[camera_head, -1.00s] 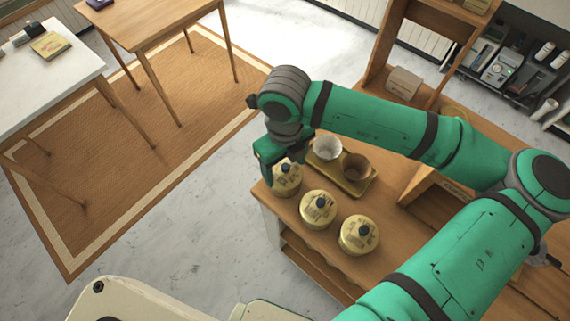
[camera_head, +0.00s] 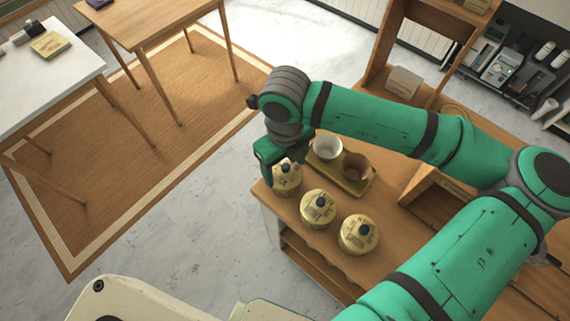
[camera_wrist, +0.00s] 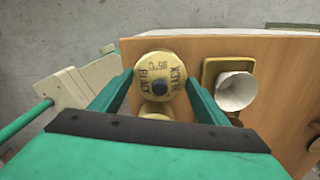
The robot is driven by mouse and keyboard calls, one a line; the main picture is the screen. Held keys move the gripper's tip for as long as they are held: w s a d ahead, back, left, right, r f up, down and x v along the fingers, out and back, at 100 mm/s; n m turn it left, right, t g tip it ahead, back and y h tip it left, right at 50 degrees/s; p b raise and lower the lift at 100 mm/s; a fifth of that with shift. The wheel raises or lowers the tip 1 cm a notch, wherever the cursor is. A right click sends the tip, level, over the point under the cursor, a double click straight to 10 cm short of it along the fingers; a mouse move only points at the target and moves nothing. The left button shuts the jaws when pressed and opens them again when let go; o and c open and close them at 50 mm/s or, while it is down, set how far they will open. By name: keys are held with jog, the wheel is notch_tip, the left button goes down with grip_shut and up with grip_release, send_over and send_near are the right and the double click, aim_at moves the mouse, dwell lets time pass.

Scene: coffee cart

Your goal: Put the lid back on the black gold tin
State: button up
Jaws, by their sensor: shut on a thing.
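The black gold tin (camera_head: 287,188) stands near the left end of the wooden cart, at the end of a row of gold tins. Its round gold lid, with a dark knob and black lettering that reads "BLACK", shows between my fingers in the wrist view (camera_wrist: 148,71). My gripper (camera_wrist: 160,82) is shut on the lid, with one finger on each side. In the head view my gripper (camera_head: 285,168) is right over the tin. The lid is at the tin's top, but I cannot tell whether it sits flush. The seam is hidden.
Two more lidded gold tins, a middle one (camera_head: 318,208) and a right one (camera_head: 359,234), stand close by. A tray (camera_head: 352,187) with a white cup (camera_head: 327,147) and a brown cup (camera_head: 357,167) is just behind. The cart edge is close on the left.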

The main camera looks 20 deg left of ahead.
dwell(0.4)
jog(key=o, duration=1.5)
jog(key=shift+c, duration=0.2)
jog(key=shift+r, duration=3.5)
grip_shut()
jog(key=shift+f, duration=1.7)
